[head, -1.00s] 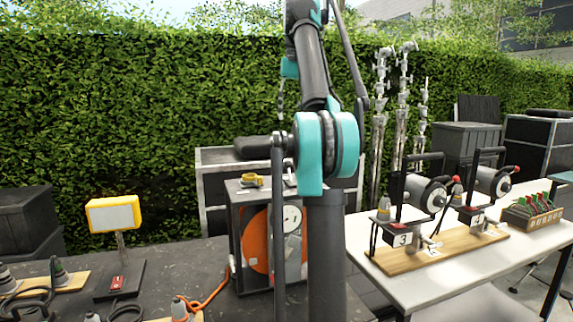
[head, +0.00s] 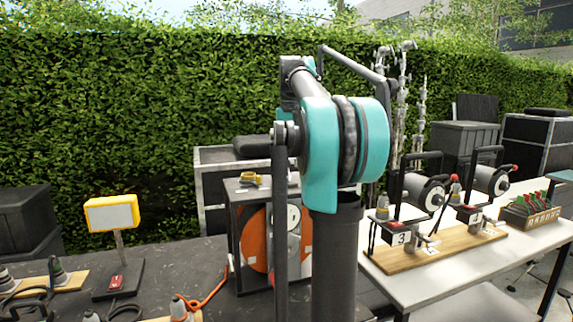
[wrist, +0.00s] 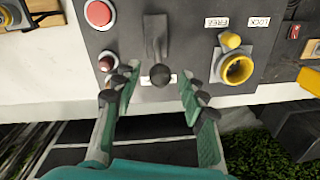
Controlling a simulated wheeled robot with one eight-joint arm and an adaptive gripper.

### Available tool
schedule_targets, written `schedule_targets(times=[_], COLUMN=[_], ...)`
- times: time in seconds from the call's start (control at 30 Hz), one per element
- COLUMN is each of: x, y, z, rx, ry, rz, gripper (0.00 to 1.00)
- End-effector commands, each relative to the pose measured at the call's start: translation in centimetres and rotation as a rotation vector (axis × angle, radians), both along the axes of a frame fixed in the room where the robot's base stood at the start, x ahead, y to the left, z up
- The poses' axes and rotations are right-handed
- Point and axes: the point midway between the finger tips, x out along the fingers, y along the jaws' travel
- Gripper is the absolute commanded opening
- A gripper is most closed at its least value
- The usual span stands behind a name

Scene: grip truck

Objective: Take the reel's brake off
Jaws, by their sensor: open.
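The reel (head: 258,240), orange in a dark frame, stands on the dark table in the head view, partly behind my arm. Its grey top panel (wrist: 190,50) fills the upper wrist view. A black lever (wrist: 155,38) with a ball end lies on it near a red button (wrist: 99,13). A yellow ring-shaped part (wrist: 237,68) with a stub sits to the right, below small labels reading FREE and LOCK (wrist: 260,22). My gripper (wrist: 160,88) is open, its fingers on either side of the ball end; contact cannot be told. The head view does not show my gripper.
A yellow lamp (head: 112,214) on a stand and cables are left on the dark table. A hedge (head: 120,110) closes the back.

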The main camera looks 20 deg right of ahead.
Motion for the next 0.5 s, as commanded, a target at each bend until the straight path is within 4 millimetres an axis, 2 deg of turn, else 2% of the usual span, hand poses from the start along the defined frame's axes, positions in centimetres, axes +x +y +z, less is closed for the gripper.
schedule_targets(times=[0.2, 0.5], x=[0.0, 0.0], y=[0.1, 0.1], z=[-1.7, -1.9], rx=[0.000, 0.000], ry=[0.000, 0.000], rz=[0.000, 0.000], gripper=[0.42, 0.42])
